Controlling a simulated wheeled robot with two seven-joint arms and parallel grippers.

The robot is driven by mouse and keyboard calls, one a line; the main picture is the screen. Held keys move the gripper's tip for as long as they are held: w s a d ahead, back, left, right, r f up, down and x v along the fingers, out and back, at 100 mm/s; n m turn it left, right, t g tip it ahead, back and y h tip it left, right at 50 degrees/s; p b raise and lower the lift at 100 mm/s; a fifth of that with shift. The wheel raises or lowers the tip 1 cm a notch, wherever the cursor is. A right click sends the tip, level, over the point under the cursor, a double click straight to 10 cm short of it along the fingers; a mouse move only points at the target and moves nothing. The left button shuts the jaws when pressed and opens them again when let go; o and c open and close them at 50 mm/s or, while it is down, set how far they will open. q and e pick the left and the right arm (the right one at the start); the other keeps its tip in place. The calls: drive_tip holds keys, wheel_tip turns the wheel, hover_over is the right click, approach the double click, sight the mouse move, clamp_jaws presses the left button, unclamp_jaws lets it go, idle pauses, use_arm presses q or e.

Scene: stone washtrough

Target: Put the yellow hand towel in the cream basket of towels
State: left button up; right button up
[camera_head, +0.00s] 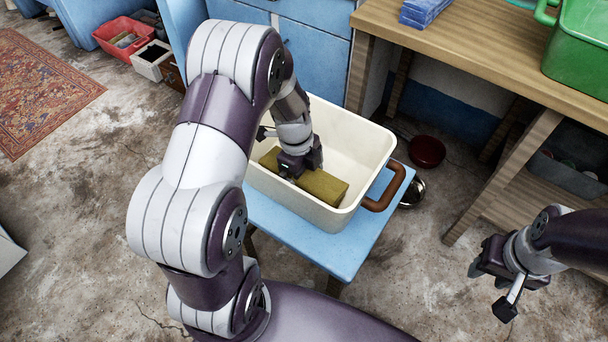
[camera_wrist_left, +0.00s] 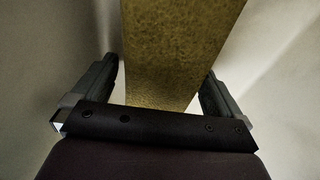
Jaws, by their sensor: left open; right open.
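The yellow hand towel (camera_head: 325,186), a folded olive-yellow block, lies inside the cream basket (camera_head: 328,217), which has a brown handle. My left gripper (camera_head: 300,168) reaches down into the basket over the towel and hides its middle. In the left wrist view the towel (camera_wrist_left: 180,50) runs between the two open fingers, with a small gap showing beside it on each side low down. Pale basket walls surround it. My right gripper (camera_head: 492,283) is open and empty, over the floor at the lower right. No other towels are visible in the basket.
The basket stands on a small blue stool (camera_head: 345,250). A wooden table (camera_head: 480,45) at the upper right bears a green tub (camera_head: 580,50) and blue folded cloths (camera_head: 424,10). A dark red round thing (camera_head: 427,151) and a metal bowl (camera_head: 412,191) lie behind the stool.

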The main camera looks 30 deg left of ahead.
use_arm(q)
drive_tip(key=r+p, duration=0.1)
drive_tip(key=r, duration=0.2)
drive_tip(key=a+r+p, duration=0.1)
drive_tip(key=r, duration=0.3)
drive_tip(key=r+p, duration=0.1)
drive_tip(key=r, duration=0.3)
drive_tip(key=shift+w+a+r+p, duration=0.1)
drive_tip(key=shift+w+a+p, duration=0.05)
drive_tip(key=shift+a+p, duration=0.2)
drive_tip(key=shift+r, duration=0.45)
